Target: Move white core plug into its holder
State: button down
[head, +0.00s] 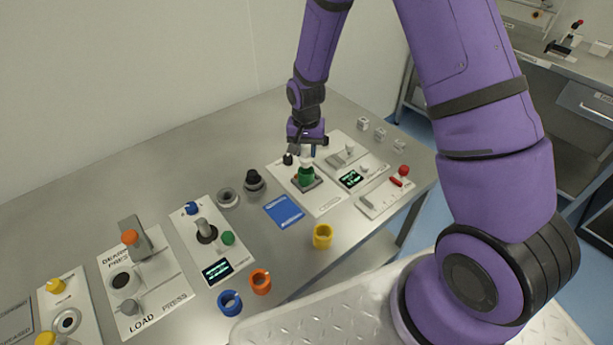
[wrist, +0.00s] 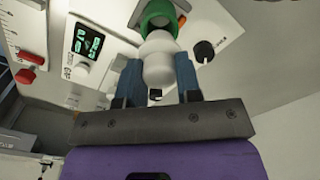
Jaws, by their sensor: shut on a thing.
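The white core plug (wrist: 158,55) is a pale, rounded, stepped piece between the two blue fingers of my gripper (wrist: 158,82). The gripper is shut on it. The plug's far end meets a green ring-shaped part (wrist: 158,14) in the wrist view; I cannot tell how deep it sits. In the head view my gripper (head: 307,152) is directly above the green part (head: 305,176), with the white plug (head: 306,161) showing between them. The green part stands on a dark square base on a white panel (head: 322,203).
A black knob (head: 288,159) is close to the gripper's left. A panel with a green-lit screen (head: 350,179) is to the right. A blue card (head: 284,211), a yellow ring (head: 322,236), an orange ring (head: 260,281) and a blue ring (head: 230,303) lie nearer the table's front.

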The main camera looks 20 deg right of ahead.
jog(key=shift+r, duration=1.95)
